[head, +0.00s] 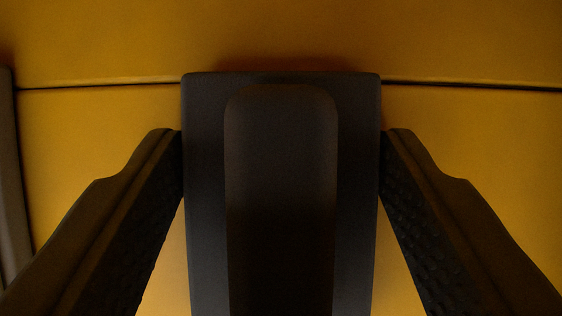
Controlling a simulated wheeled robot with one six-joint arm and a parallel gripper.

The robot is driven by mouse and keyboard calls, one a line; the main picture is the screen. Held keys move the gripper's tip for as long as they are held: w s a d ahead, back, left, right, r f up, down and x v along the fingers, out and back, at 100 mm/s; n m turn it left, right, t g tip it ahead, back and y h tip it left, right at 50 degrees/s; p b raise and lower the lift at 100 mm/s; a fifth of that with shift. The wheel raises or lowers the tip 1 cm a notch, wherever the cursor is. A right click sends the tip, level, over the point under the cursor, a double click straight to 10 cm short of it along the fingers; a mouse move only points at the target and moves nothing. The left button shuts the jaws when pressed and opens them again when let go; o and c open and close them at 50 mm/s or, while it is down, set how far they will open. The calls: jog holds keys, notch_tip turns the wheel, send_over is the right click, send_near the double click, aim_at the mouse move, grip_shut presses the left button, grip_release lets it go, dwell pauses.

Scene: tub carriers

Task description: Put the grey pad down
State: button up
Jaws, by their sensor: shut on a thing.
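The grey pad (207,200) is a dark grey slab with rounded corners and a long raised ridge along its middle. It stands in the centre of the head view and runs out of the bottom edge. My gripper (281,150) is shut on the grey pad, with one finger against its left side and one against its right side. The pad's near end is cut off by the frame. The light is dim, and I cannot tell whether the pad touches the yellow surface behind it.
A plain yellow surface (470,130) fills the background, with a thin dark seam across it behind the pad's far end. A dark greyish-brown upright piece (12,190) shows at the left edge. The yellow areas beside the fingers look clear.

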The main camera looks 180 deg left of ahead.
jog(key=shift+f, duration=0.1)
jog(key=o, duration=1)
jog(key=v, duration=1.2)
jog(key=shift+r, duration=0.2)
